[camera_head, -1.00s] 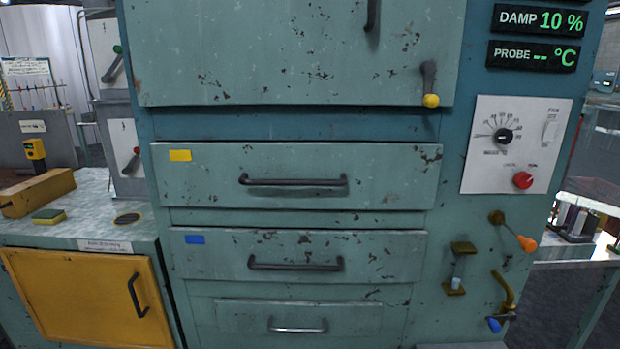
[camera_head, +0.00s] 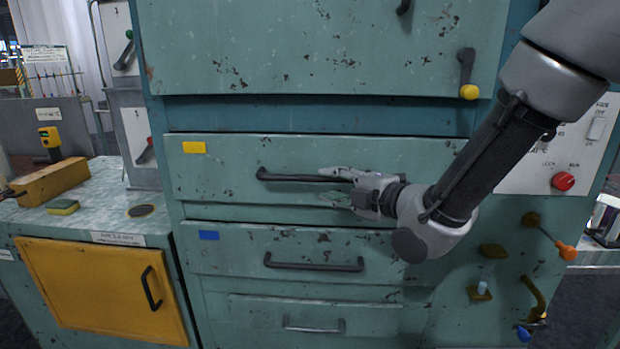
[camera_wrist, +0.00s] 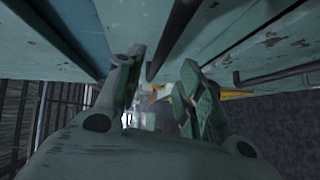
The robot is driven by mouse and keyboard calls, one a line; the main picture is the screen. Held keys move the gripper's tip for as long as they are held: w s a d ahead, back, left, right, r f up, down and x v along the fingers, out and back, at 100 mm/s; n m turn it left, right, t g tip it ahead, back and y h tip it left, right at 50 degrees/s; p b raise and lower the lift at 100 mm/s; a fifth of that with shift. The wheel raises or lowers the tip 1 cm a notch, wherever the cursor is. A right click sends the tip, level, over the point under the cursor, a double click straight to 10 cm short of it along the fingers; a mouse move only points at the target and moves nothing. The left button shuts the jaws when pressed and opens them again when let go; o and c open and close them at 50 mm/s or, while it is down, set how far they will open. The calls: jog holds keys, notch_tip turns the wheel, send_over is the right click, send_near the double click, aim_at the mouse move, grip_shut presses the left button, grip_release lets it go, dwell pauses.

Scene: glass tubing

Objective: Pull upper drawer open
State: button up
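The upper drawer (camera_head: 225,189) has a scuffed green front with a yellow label and sits flush in the cabinet. Its dark bar handle (camera_head: 290,177) is in the middle of the front, and my gripper covers its right end. My gripper (camera_head: 334,186) is at that right end, with one finger above the other. In the wrist view, the fingers of my gripper (camera_wrist: 160,85) are spread apart. The dark handle bar (camera_wrist: 172,45) runs into the gap between them, near the left finger. I cannot tell whether a finger touches it.
A blue-labelled drawer (camera_head: 230,258) with its own handle is just below, and another drawer (camera_head: 255,312) under that. A large door (camera_head: 300,50) is above. A lever with a yellow knob (camera_head: 469,91) and a red button (camera_head: 563,181) are near my arm. A yellow door (camera_head: 95,290) is at lower left.

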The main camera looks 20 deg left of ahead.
aim_at(317, 180)
jog(key=x, duration=0.7)
jog(key=shift+w, duration=0.1)
grip_shut()
